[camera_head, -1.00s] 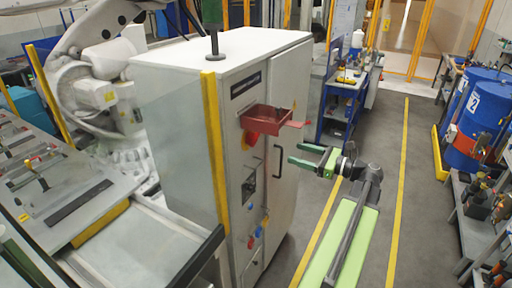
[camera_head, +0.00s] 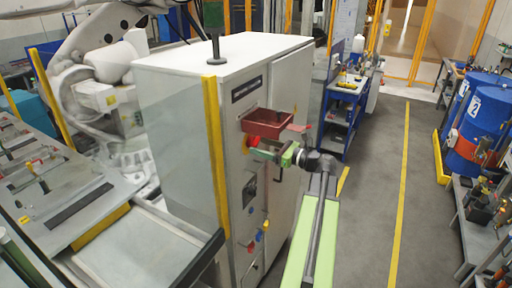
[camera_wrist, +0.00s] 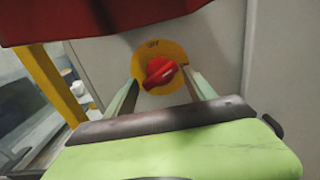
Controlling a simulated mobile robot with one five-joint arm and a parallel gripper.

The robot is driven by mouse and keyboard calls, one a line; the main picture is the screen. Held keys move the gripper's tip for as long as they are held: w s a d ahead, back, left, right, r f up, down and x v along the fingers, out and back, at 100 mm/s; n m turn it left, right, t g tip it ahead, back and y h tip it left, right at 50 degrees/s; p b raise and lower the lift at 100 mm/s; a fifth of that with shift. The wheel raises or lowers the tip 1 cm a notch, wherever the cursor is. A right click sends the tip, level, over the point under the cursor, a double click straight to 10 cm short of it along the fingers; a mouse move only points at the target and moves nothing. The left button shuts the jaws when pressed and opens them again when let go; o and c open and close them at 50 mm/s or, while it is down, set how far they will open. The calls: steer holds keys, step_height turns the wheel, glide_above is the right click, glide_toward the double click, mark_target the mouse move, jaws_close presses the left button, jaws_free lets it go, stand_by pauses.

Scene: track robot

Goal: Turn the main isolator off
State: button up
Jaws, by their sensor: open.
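The main isolator is a red rotary handle on a round yellow plate, low on a red tray's near side on the cabinet front (camera_head: 251,141). In the wrist view the red handle (camera_wrist: 160,72) sits slightly tilted, with "OFF" lettered at the plate's top. My gripper (camera_wrist: 160,80) is open, with one pale green finger on each side of the handle. Contact cannot be told. In the head view my gripper (camera_head: 272,150) reaches the cabinet front just below the tray and partly covers what is behind it.
The red tray (camera_head: 267,122) juts from the cabinet directly above my gripper and fills the top of the wrist view. A black door handle (camera_head: 281,172), a dark panel switch and coloured buttons lie lower. Aisle floor (camera_head: 375,200) at right is clear.

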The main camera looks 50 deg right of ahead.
steer(key=shift+x, duration=1)
